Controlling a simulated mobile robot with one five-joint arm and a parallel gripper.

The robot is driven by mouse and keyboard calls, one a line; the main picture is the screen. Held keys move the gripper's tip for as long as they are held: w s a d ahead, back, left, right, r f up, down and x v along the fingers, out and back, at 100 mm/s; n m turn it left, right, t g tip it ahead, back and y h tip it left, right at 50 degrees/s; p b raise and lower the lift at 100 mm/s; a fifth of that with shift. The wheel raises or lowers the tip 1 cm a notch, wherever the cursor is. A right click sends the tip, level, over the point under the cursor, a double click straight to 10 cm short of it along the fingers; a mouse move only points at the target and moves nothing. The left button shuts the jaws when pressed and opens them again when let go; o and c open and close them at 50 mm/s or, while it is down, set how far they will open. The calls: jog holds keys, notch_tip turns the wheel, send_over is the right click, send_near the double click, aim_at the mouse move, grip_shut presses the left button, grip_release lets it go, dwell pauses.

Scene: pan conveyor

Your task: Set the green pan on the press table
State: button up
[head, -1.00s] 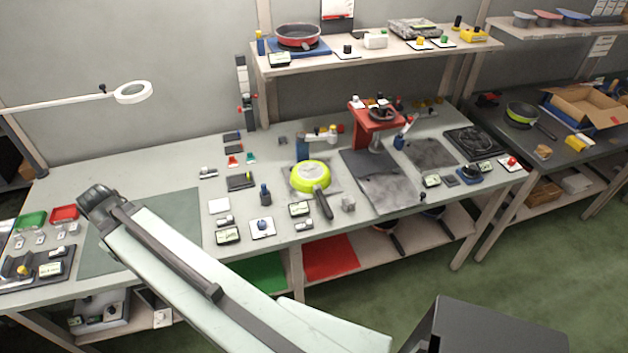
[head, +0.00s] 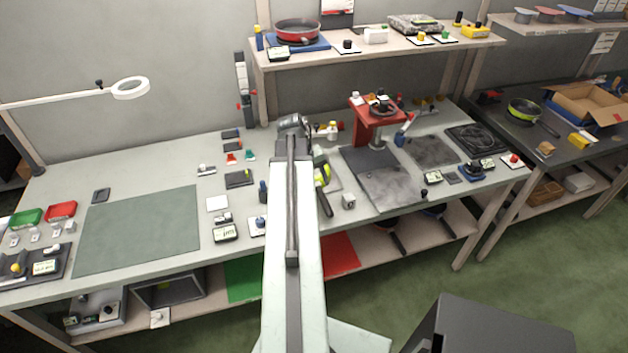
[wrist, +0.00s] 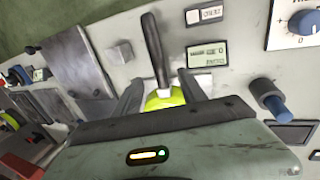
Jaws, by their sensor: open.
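A lime-green pan (head: 323,174) lies on the main bench, mostly hidden behind my arm in the head view; its dark handle (head: 326,207) points toward the front edge. In the wrist view my gripper (wrist: 160,86) is open, with one finger on each side of the pan (wrist: 165,98) near the handle's root. The handle (wrist: 156,48) extends away beyond the fingertips. I cannot tell whether the fingers touch the pan. A red press (head: 368,120) stands at the bench's back right, with a dark grey slab (head: 380,182) in front of it.
A second green-rimmed pan (head: 522,110) stands on the right table by an open cardboard box (head: 590,102). A red pan (head: 297,32) is on the upper shelf. A small grey block (head: 348,201) sits between handle and slab. The green-grey mat (head: 135,230) is clear.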

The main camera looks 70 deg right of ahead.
aim_at(321, 194)
jog(key=b+x, duration=0.5)
jog(key=x, duration=0.1)
jog(key=shift+d+f, duration=0.1)
jog(key=shift+f, duration=0.05)
grip_shut()
dwell(1.3)
